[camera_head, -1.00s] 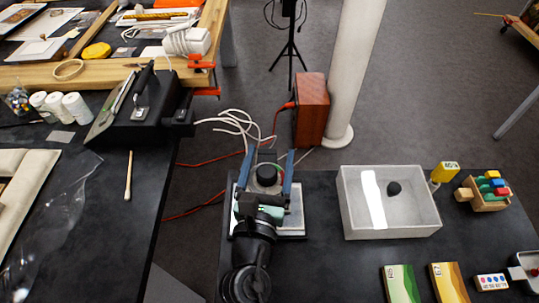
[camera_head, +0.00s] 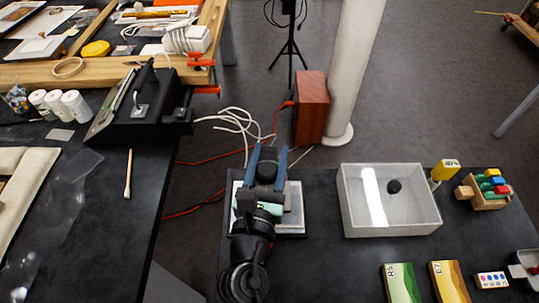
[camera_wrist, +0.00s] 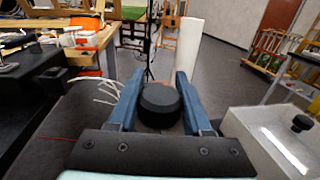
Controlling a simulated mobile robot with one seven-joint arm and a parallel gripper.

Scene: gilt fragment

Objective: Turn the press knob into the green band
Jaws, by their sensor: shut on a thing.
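The press knob (camera_head: 266,172) is a black round knob on a pale press plate (camera_head: 295,222) on the dark bench. It also shows in the wrist view (camera_wrist: 160,105), between the two blue fingers. My gripper (camera_head: 268,156) is shut on the knob, with one finger on each side of it; the fingers also show in the wrist view (camera_wrist: 158,92). My wrist and gripper body cover much of the press. I cannot make out the green band or any pointer on the knob.
A white open tray (camera_head: 390,228) with a black piece inside stands right of the press. White cables (camera_head: 235,125) and a wooden box (camera_head: 311,108) are behind.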

